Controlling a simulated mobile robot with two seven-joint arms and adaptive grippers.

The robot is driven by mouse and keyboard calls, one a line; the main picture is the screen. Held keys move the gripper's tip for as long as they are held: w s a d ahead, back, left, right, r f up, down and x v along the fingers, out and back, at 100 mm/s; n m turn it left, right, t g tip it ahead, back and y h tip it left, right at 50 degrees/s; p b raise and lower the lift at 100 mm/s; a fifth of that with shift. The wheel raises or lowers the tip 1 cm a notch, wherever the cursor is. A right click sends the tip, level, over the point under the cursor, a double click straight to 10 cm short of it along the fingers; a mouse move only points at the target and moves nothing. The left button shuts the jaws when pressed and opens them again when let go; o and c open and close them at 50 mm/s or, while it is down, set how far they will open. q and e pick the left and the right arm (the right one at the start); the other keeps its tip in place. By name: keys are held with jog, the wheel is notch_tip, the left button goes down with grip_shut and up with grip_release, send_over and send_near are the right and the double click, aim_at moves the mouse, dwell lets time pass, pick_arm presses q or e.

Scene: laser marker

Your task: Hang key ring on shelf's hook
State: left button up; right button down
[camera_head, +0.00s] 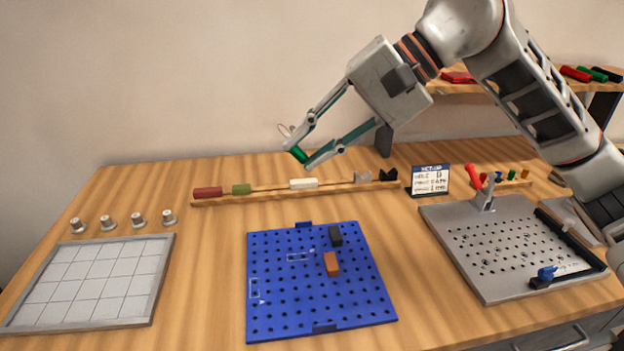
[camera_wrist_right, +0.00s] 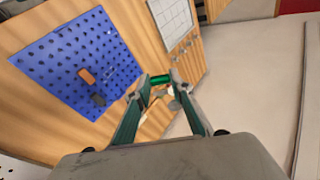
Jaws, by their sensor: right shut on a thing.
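My right gripper (camera_head: 302,155) is shut on the key ring's green tag (camera_head: 298,154) and holds it in the air above the back of the table. A thin ring (camera_head: 284,129) sticks up beside the tag. In the right wrist view, the green tag (camera_wrist_right: 160,80) lies across the fingertips (camera_wrist_right: 163,84), with small pale metal parts below it. The wooden shelf (camera_head: 450,88) stands at the back right, partly hidden by my right arm. I cannot make out its hook. My left gripper is not in view.
A blue pegboard (camera_head: 285,300), a grey tray (camera_head: 150,300), a small sign (camera_head: 430,180) and a perforated metal plate (camera_head: 450,235) with a red-handled clamp (camera_head: 475,178) are on the table. Its back left is clear.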

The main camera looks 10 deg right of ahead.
jog(key=w+d+f+m+t, duration=0.1)
jog(key=w+d+m+t, duration=0.3)
jog(key=d, duration=0.7)
jog(key=w+d+f+m+t+h, duration=0.1)
jog(key=w+d+m+t, duration=0.3)
jog(key=d, duration=0.6)
jog(key=w+d+f+m+t, duration=0.1)
jog(key=w+d+m+t, duration=0.15)
jog(key=d+t, duration=0.6)
pick_arm(q)
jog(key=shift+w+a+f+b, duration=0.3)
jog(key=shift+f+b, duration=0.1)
jog(key=shift+b, duration=0.45)
pick_arm(e)
jog(key=w+d+f+g, duration=0.1)
jog(key=w+d+g, duration=0.1)
jog(key=w, duration=0.7)
jog(key=shift+w+f, duration=0.2)
jog(key=shift+f, duration=0.15)
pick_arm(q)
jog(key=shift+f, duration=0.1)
pick_arm(e)
jog(key=shift+d+n+g, duration=0.1)
jog(key=shift+n+g, duration=0.15)
jog(key=c, duration=1.7)
grip_release()
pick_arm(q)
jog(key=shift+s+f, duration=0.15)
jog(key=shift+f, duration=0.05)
